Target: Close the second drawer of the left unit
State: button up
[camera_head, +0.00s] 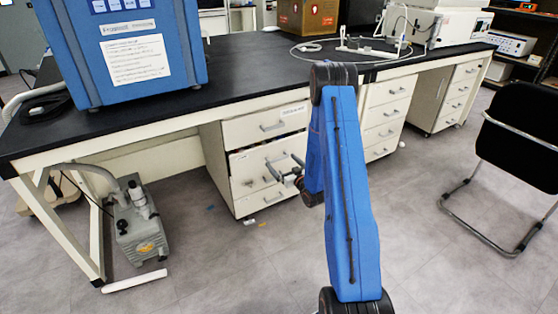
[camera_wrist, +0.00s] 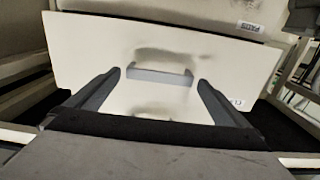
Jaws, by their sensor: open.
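The left unit (camera_head: 213,150) is a cream drawer cabinet under the black bench. Its second drawer (camera_head: 243,157) sits below the labelled top drawer (camera_head: 262,122). The second drawer appears to stand a little out from the unit, with a dark gap along its top edge. My gripper (camera_head: 280,172) is in front of the unit at about this drawer's height. In the wrist view, my gripper (camera_wrist: 160,80) is open and empty, its fingers on either side of a grey handle (camera_wrist: 160,74) on a cream drawer front (camera_wrist: 90,50). Whether the fingers touch the front cannot be told.
A blue freeze dryer (camera_head: 130,60) stands on the black bench top (camera_head: 240,65). A grey pump (camera_head: 140,225) is on the floor under the bench at left. Another drawer unit (camera_head: 385,115) is to the right. A black chair (camera_head: 520,135) stands at far right. The floor in front is mostly clear.

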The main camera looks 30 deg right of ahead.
aim_at(275, 155)
jog(key=shift+w+a, duration=0.1)
jog(key=shift+w, duration=1.6)
jog(key=shift+c, duration=0.6)
jog(key=c, duration=1.2)
jog(key=w, duration=0.4)
jog(key=shift+w, duration=0.25)
jog(key=shift+c, duration=0.2)
jog(key=o, duration=1.4)
jog(key=shift+c, duration=0.2)
jog(key=s, duration=1.7)
jog(key=shift+s+d, duration=0.2)
jog(key=shift+d, duration=0.05)
